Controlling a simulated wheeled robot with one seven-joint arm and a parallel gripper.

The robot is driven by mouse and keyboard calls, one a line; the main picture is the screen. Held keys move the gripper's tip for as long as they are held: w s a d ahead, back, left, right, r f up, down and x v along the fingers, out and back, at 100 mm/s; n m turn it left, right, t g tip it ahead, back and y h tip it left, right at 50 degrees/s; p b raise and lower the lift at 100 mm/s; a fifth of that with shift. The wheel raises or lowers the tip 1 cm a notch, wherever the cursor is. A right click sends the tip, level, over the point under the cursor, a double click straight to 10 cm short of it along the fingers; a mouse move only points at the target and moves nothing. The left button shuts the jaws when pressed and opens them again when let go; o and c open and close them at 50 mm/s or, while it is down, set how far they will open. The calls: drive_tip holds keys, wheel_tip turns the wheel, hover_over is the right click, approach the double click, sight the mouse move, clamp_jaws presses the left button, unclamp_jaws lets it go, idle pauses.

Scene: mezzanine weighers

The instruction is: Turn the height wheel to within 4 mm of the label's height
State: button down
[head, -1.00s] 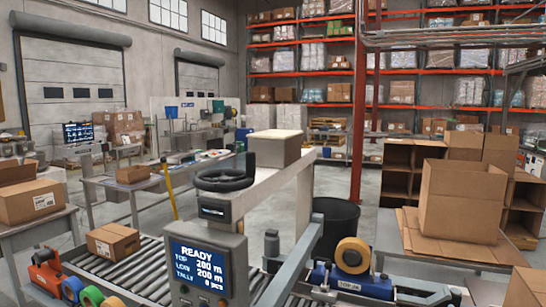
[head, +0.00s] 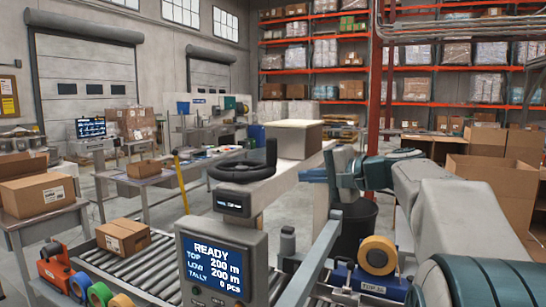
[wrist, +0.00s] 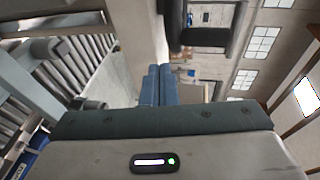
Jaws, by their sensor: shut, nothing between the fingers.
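The black height wheel (head: 236,172) lies flat on top of the taping machine, with an upright handle (head: 271,154) at its right side. A small dark display (head: 232,202) sits below it; its figures are too small to read. The screen (head: 212,264) shows READY, TOP 200 m, LOW 200 m, TALLY 0 pcs. My gripper (head: 303,176) is right of the wheel, apart from it, pointing left. In the wrist view its blue fingers (wrist: 157,84) are shut together and empty, and a black part, apparently the wheel (wrist: 197,28), shows at the top. Which label is meant cannot be told.
A carton (head: 292,138) stands on the machine's pale beam behind the wheel. A labelled carton (head: 123,237) lies on the roller conveyor, and another (head: 38,195) on the left table. A tape roll (head: 377,255) sits below my arm. Space directly above the wheel looks clear.

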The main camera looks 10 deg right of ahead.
drive_tip(key=w+d+r+t+y, duration=0.1)
drive_tip(key=w+d+r+t, duration=0.1)
drive_tip(key=d+r, duration=0.25)
drive_tip(key=r+p+x, duration=0.1)
drive_tip(key=p+x, duration=0.2)
drive_tip(key=x, duration=0.8)
drive_tip(key=shift+m, duration=0.3)
drive_tip(key=s, duration=0.1)
drive_tip(key=s+a, duration=0.2)
drive_tip(key=shift+s+f+p, duration=0.1)
drive_tip(key=shift+s+p, duration=0.25)
drive_tip(key=shift+s+d, duration=0.1)
